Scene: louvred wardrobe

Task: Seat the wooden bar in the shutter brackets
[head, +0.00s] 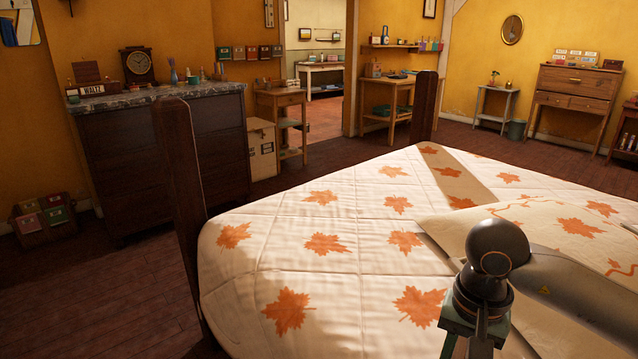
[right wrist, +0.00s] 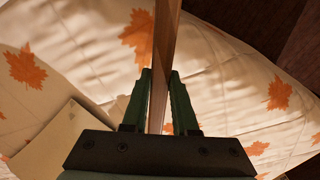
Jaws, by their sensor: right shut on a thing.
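My right gripper (right wrist: 160,76) shows in the right wrist view, its green fingers shut on the wooden bar (right wrist: 167,30). The bar is a long, thin brown strip. It runs up between the fingers and out of the top of the picture, over the leaf-patterned bed. Its far end is out of view. In the head view my right arm reaches over the bed at the lower right, and the bar cannot be made out there. No shutter brackets or louvred wardrobe show in either view. My left gripper is not in view.
The bed with its maple-leaf quilt (head: 270,260) fills the middle and right, with dark wooden posts (head: 182,190) at its corners. A dark marble-topped dresser (head: 160,160) stands behind it at the left. Wooden floor (head: 130,290) is clear at the left.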

